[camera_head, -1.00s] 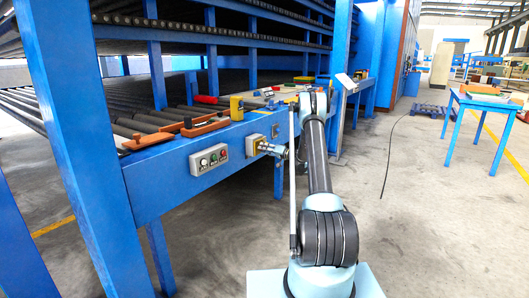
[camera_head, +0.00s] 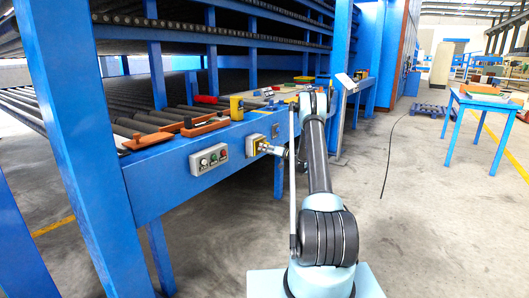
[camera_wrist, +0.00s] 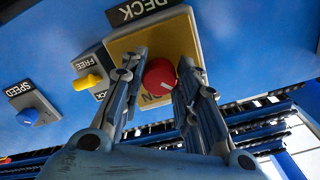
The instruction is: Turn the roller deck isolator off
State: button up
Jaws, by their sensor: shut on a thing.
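The roller deck isolator is a red round knob (camera_wrist: 159,77) on a yellow plate (camera_wrist: 128,41) under a black label reading DECK. A white mark on the knob points right and slightly down in the wrist view. Lettering below the knob is partly hidden and looks like ON, upside down. My gripper (camera_wrist: 160,80) has one finger on each side of the knob and is shut on it.
A yellow knob (camera_wrist: 87,82) labelled FREE and a blue knob (camera_wrist: 28,116) labelled SPEED are beside the isolator. A grey button box (camera_head: 208,159) is left of it. Orange and dark tools (camera_head: 203,126) lie on the deck above. A blue table (camera_head: 486,105) stands right.

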jog(key=shift+s+f, duration=0.15)
jog(key=o, duration=1)
jog(key=shift+f, duration=0.1)
jog(key=shift+o, duration=0.4)
jog(key=v, duration=1.2)
